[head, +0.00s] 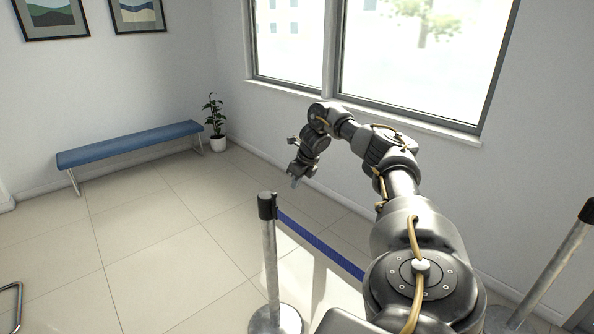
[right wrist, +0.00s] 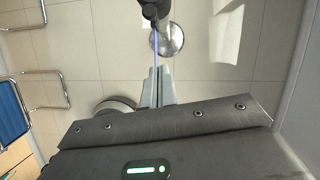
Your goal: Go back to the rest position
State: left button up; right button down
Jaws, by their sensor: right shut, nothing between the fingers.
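My right arm comes in from the lower right of the head view and bends out towards the window. Its gripper (head: 295,181) points down above the tiled floor, past the belt post. In the right wrist view the two fingers of the right gripper (right wrist: 158,72) are together, with nothing seen between them. My left gripper does not show in either view.
A belt post (head: 270,265) with a blue belt (head: 320,245) stands close to my right arm. Another post (head: 553,268) leans into view at the right. A blue bench (head: 130,145), a potted plant (head: 216,125) and windows (head: 420,60) lie beyond.

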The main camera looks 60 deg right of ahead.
jog(key=shift+s+r, duration=0.1)
dwell(0.3)
